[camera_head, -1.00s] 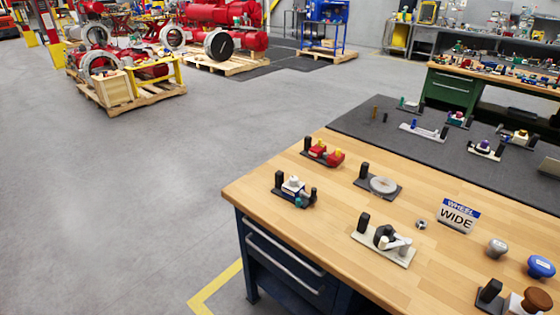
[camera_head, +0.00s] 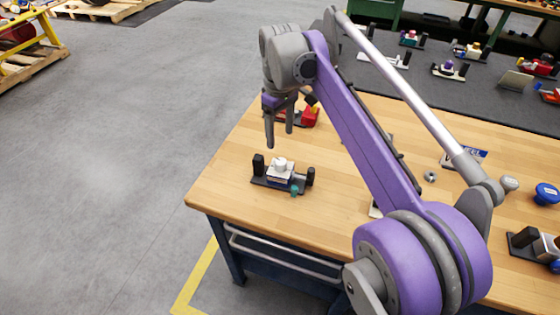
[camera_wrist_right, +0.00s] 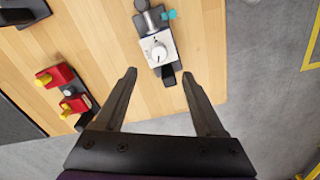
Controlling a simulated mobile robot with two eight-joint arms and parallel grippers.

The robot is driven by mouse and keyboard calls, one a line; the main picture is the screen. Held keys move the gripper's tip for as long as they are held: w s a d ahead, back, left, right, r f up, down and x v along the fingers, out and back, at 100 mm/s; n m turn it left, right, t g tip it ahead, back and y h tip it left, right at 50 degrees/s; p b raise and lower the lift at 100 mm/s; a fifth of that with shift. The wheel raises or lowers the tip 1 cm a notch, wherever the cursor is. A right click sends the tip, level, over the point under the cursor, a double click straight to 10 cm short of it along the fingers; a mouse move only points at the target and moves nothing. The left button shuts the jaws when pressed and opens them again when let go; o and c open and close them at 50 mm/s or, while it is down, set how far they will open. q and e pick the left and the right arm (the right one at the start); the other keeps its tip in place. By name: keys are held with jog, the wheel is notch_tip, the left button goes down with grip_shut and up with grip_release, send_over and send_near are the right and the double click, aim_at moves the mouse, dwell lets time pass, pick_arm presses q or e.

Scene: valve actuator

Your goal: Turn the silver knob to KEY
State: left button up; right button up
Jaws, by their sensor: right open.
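The silver knob (camera_head: 281,162) sits on top of a small box unit (camera_head: 280,174) with a white face, a dark base and a teal part. The unit stands near the left corner of the wooden bench. In the right wrist view the knob (camera_wrist_right: 158,52) is round and pale with a dark pointer mark; the lettering around it is too small to read. My right gripper (camera_head: 279,138) points down above the unit, fingers apart and empty. In the wrist view its fingertips (camera_wrist_right: 159,74) lie just short of the knob, with one to each side. My left gripper is not in view.
A red unit with a yellow knob (camera_head: 310,115) stands behind my right gripper and is partly hidden by it. A blue knob (camera_head: 547,194) and other units stand at the right. My right arm covers the bench middle. Bare wood (camera_head: 225,168) lies left of the unit.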

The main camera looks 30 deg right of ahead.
aim_at(281, 161)
notch_tip(281, 161, down, 11)
jog(key=shift+d+r+b, duration=0.1)
jog(key=shift+r+b, duration=0.1)
jog(key=shift+b, duration=0.35)
grip_shut()
